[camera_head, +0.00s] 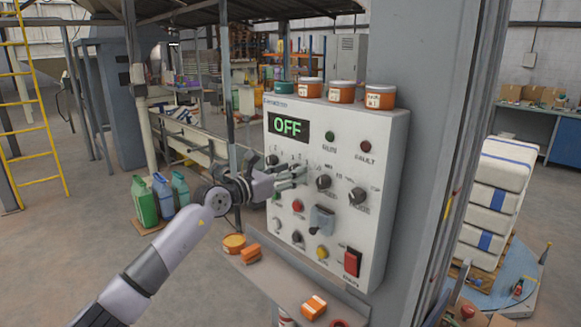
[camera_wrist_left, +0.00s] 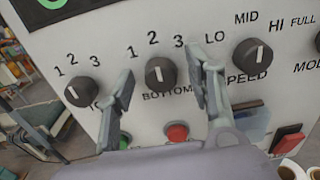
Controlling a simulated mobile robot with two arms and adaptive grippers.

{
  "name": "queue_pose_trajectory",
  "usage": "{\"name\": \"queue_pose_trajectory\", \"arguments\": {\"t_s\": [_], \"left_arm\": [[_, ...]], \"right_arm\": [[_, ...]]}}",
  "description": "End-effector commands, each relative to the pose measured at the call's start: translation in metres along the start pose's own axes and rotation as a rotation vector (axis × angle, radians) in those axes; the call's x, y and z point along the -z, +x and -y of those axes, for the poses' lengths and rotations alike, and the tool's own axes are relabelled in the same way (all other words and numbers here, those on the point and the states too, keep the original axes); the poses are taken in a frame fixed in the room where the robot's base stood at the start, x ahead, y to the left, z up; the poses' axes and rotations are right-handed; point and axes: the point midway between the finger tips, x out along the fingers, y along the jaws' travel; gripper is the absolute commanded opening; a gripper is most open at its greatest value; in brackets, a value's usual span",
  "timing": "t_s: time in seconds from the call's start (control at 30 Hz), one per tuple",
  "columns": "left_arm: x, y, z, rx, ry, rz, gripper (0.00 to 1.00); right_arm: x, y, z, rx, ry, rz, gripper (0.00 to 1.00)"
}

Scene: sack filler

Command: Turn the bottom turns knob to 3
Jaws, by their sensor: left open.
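The bottom turns knob (camera_wrist_left: 160,73) is a round black dial on the white control panel, under the numbers 1, 2 and 3 and above the label BOTTOM. Its white mark appears to point up, near 2. My left gripper (camera_head: 303,176) reaches to the panel from the left. In the left wrist view its two fingers (camera_wrist_left: 160,66) are open, one on each side of this knob, with gaps showing. Whether they touch it is not clear. In the head view the gripper mostly hides the knob. My right gripper is not in view.
The panel (camera_head: 390,140) carries an OFF display (camera_head: 288,128), a left knob (camera_wrist_left: 82,91), a speed knob (camera_wrist_left: 252,56), coloured buttons and a red switch (camera_head: 352,262). Orange tubs (camera_head: 342,92) stand on top. A small shelf (camera_head: 280,285) juts out below. Stacked sacks (camera_head: 497,190) stand at right.

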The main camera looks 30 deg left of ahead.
Motion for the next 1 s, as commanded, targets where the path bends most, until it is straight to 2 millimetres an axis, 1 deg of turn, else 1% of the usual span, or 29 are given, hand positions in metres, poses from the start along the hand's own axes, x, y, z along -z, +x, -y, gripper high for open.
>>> {"name": "queue_pose_trajectory", "arguments": {"t_s": [0.1,0.37,1.0], "left_arm": [[0.0001,0.0049,0.0001,0.000,0.001,-0.001,0.49],[0.0007,0.0052,0.0002,0.000,0.001,-0.001,0.48],[0.0006,0.0049,0.0000,0.000,0.001,-0.001,0.05]], "right_arm": [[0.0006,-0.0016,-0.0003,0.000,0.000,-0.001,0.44],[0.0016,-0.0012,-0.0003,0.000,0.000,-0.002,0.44],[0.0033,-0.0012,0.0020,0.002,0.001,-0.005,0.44]]}}
